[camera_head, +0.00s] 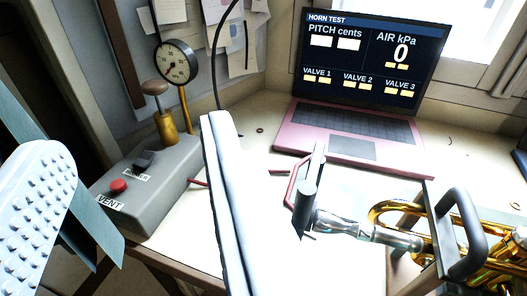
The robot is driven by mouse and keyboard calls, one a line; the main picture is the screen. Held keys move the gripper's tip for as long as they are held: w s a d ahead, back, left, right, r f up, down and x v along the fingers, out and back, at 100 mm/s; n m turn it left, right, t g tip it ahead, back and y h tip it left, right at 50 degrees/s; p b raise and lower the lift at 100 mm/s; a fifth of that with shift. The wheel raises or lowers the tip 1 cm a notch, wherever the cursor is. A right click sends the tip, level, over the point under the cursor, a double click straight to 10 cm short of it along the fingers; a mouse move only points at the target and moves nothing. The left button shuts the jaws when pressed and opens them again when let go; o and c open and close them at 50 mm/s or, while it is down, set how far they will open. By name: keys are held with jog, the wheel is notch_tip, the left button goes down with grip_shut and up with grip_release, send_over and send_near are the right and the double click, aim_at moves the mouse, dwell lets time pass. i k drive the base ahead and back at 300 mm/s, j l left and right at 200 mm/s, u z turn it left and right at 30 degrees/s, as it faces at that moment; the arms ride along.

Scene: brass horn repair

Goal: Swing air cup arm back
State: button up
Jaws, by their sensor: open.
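A dark upright cylinder, which looks like the air cup arm's post or handle (305,197), stands right of centre with a pale flat bar rising behind it. A red hose (292,184) runs beside it. The silver mouthpiece end (365,232) of the brass horn (490,262) meets or overlaps its lower part; I cannot tell whether they touch. My gripper (140,140) is open and empty. Its studded left finger is at the left edge, and its right finger stands left of the cylinder, hiding part of the bench and hose.
A grey box (160,185) with a red VENT button (119,186) and a dark switch (145,158) sits at left, with a pressure gauge (177,62) and wooden-knobbed brass plunger (163,115). A pink laptop (365,90) reads AIR 0 kPa. A dark handle (460,235) rises over the horn.

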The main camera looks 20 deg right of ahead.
aim_at(304, 210)
jog(key=k+j, duration=0.25)
jog(key=k, duration=0.25)
jog(key=k+j, duration=0.3)
jog(key=k, duration=0.2)
jog(key=z, duration=0.05)
